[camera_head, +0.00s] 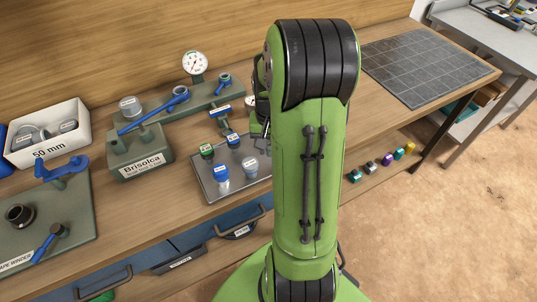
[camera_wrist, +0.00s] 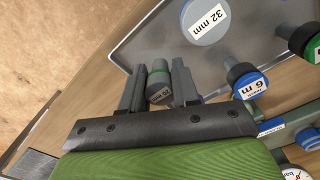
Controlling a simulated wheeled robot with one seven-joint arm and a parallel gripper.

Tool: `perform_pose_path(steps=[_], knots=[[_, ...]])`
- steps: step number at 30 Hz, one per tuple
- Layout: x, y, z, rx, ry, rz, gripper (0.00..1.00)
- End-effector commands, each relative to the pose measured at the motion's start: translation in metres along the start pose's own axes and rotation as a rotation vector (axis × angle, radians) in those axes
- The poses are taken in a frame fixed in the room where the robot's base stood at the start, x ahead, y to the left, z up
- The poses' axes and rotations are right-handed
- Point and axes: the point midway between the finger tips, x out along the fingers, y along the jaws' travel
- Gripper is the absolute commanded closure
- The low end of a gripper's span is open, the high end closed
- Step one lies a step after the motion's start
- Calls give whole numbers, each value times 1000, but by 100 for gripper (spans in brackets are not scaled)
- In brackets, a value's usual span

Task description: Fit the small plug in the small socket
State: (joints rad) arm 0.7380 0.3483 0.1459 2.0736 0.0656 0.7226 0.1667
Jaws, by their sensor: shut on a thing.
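The plug sits between the two fingers, just beyond the tray's edge in that picture. In the head view my arm hides the plug and most of the gripper, whose dark part (camera_head: 259,126) shows at the arm's left side. A green and grey manifold (camera_head: 190,107) with blue handles stands at the back of the bench. I cannot make out which opening is the small socket.
A metal tray (camera_head: 208,190) holds several blue, green and grey capped pieces close to my gripper. A pressure gauge (camera_head: 194,63), a Brisolca block (camera_head: 140,160) and a white 50 mm bin (camera_head: 50,148) stand left. The dark tiled mat (camera_head: 415,65) at right is bare.

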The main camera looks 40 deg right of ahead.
Motion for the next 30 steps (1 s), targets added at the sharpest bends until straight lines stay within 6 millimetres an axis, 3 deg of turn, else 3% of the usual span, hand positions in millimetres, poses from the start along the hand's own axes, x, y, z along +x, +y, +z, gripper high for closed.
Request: perform_pose_path(steps=[5,15,16,20,30], knots=[[32,0,0,1,-2,1,100],[36,0,0,0,0,1,100],[35,0,0,0,0,0,67],[34,0,0,0,0,0,47],[29,0,0,1,1,0,44]])
